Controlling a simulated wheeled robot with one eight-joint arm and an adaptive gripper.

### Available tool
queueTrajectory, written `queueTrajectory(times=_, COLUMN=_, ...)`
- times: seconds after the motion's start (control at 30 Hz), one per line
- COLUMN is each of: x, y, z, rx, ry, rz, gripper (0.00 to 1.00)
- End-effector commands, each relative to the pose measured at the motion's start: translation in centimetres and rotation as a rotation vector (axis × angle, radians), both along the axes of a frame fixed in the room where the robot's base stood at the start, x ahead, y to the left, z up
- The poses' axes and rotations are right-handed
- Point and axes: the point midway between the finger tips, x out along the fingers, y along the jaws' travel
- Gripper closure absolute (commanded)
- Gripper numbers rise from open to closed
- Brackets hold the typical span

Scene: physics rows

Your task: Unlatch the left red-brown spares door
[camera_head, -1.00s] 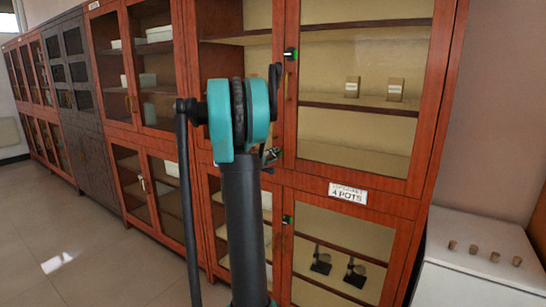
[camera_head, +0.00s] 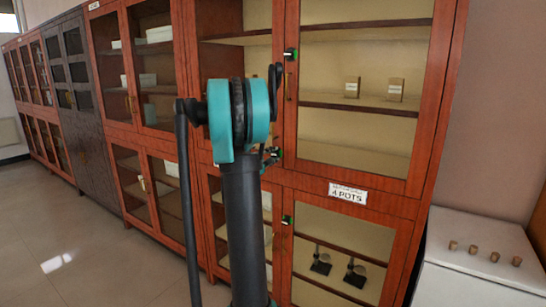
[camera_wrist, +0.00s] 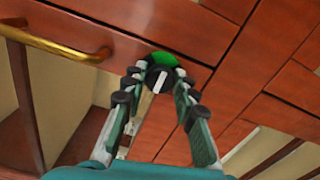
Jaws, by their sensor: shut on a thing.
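In the wrist view, my gripper (camera_wrist: 160,74) is shut on a black latch knob (camera_wrist: 158,82) with a white pointer mark. The knob sits on a round green base (camera_wrist: 164,58) on a red-brown door frame. A brass bar handle (camera_wrist: 60,48) is beside it at the left. In the head view, my gripper (camera_head: 271,156) is at the middle height of the red-brown cabinet (camera_head: 432,145), mostly hidden behind my arm. The held knob cannot be made out clearly there. No label naming the spares door is readable.
Other black-and-green latches are above (camera_head: 290,54) and below (camera_head: 287,220) my gripper. A sign (camera_head: 348,193) reading "4 POTS" is on the cabinet at the right. A white unit (camera_head: 470,260) with several small brown pieces stands at the right. Floor at the left is clear.

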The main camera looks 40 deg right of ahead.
Motion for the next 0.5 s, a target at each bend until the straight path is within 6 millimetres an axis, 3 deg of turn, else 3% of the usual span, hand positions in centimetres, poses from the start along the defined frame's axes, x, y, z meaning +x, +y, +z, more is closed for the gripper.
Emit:
queueTrajectory(times=0.27, x=0.03, y=0.02, z=-0.03, rx=0.000, ry=0.000, rz=0.001, gripper=1.00)
queueTrajectory(times=0.3, x=0.03, y=0.02, z=-0.03, rx=0.000, ry=0.000, rz=0.001, gripper=0.70)
queueTrajectory(times=0.43, x=0.02, y=0.02, z=-0.02, rx=0.000, ry=0.000, rz=0.001, gripper=0.54)
queueTrajectory(times=0.5, x=0.01, y=0.02, z=-0.02, rx=0.000, ry=0.000, rz=0.001, gripper=0.51)
